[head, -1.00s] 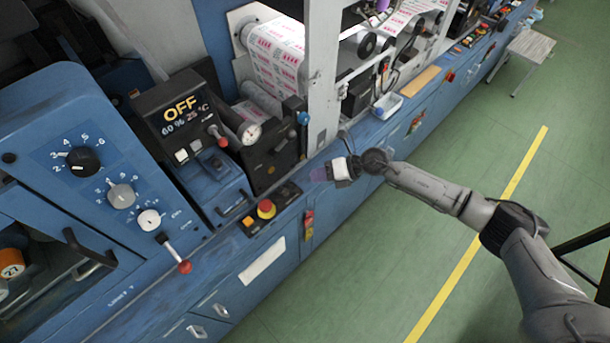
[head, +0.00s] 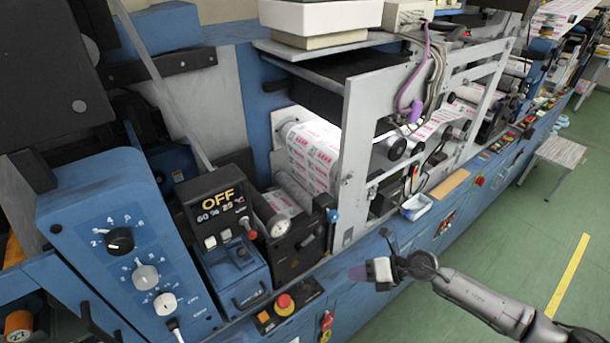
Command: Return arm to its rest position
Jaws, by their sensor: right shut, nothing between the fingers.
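My right arm (head: 480,300) comes in from the lower right, stretched toward the front of the blue web rewinder. My right gripper (head: 362,272) is shut and empty. It appears in front of the machine's ledge, to the right of the red emergency button (head: 284,304); I cannot tell whether it touches anything. My left gripper and arm are out of the frame.
A control box reading OFF (head: 218,205) stands left of the printed web roll (head: 316,155). A knob panel (head: 125,250) is at the left. Green floor (head: 535,235) lies open at the right.

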